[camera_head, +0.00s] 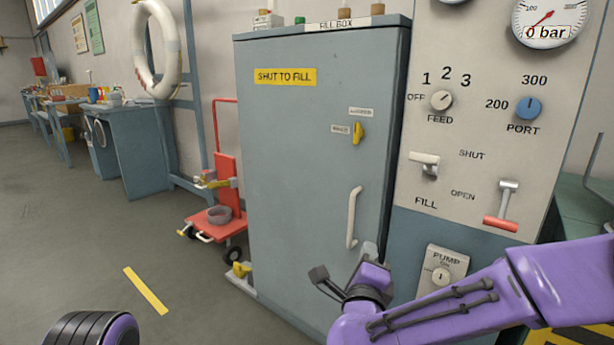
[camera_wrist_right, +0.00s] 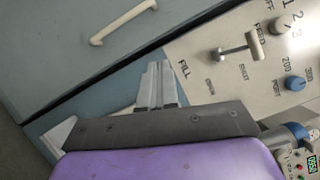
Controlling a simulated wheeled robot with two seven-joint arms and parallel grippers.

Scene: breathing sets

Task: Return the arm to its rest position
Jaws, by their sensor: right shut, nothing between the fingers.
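My right arm (camera_head: 450,300) comes in purple from the lower right in the head view. My right gripper (camera_head: 369,252) is in front of the lower right of the grey fill box, below its white door handle (camera_head: 352,218). In the wrist view the right gripper's light grey fingers (camera_wrist_right: 158,82) are together with nothing between them. No object is held. A purple and black part of my own body shows at the bottom left of the head view; my left gripper is not in view.
The fill box (camera_head: 300,140) is shut. A red trolley (camera_head: 213,215) stands left; open floor lies beyond.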

